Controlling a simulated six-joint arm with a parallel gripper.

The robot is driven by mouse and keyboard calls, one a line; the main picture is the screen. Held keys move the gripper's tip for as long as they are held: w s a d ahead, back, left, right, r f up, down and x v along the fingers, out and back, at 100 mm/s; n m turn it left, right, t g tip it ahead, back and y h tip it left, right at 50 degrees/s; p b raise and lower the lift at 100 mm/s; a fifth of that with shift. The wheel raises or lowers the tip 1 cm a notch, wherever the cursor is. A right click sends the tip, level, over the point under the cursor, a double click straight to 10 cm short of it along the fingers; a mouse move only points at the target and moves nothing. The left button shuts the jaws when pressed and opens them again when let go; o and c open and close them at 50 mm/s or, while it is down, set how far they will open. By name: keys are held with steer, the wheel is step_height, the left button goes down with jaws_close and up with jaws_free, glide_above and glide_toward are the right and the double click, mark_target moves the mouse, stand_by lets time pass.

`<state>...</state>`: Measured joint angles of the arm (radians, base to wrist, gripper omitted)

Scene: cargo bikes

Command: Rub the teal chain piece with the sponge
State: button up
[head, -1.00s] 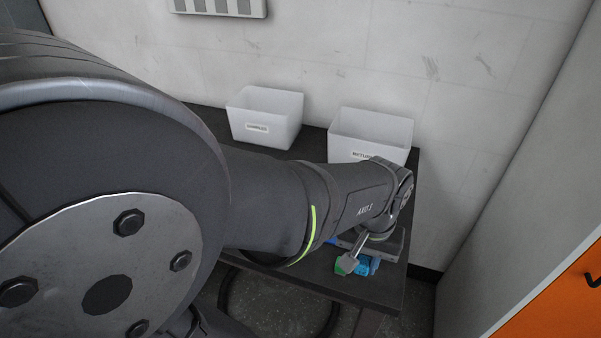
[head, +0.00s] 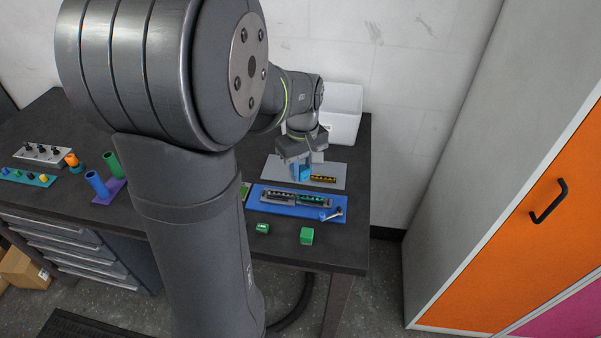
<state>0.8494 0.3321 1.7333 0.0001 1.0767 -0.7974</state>
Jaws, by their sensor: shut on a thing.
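My gripper (head: 301,160) points down over the grey mat, behind the blue mat. It is shut on a blue block (head: 302,173), which looks like the sponge. On the blue mat (head: 262,207) lies a dark chain strip in a grey holder (head: 278,199). Its right part looks teal, and I take it as the teal chain piece (head: 313,200). The blue block is behind and above this piece, apart from it in the picture. Whether the block touches the grey mat I cannot tell.
A yellow chain piece (head: 323,179) lies on the grey mat (head: 333,171). A small tool (head: 331,214) lies on the blue mat. Green blocks (head: 307,236) stand in front. A white bin (head: 345,115) is behind. Tubes (head: 97,184) stand at the left.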

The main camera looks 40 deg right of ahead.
steer(key=shift+w+f+n, duration=0.15)
steer(key=shift+w+n, duration=0.15)
steer(key=shift+w, duration=0.4)
glide_above(299, 195)
steer(key=shift+s+f, duration=0.1)
steer(key=shift+f, duration=2.95)
steer(key=shift+s+d+f, duration=0.1)
steer(key=shift+d+f, duration=0.05)
steer(key=shift+f, duration=0.75)
steer(key=shift+s+d, duration=0.55)
steer(key=shift+s, duration=0.05)
steer(key=shift+c, duration=0.3)
steer(key=shift+s+d+r, duration=0.15)
steer(key=shift+s+d, duration=1.1)
steer(key=shift+d, duration=0.1)
steer(key=shift+w+a, duration=1.2)
steer(key=shift+a, duration=0.1)
steer(key=shift+w+a, duration=0.2)
steer(key=shift+w, duration=0.1)
steer(key=shift+w+a, duration=0.25)
steer(key=shift+a, duration=0.1)
steer(key=shift+w+a, duration=0.2)
steer(key=shift+w, duration=0.05)
steer(key=shift+r, duration=3.95)
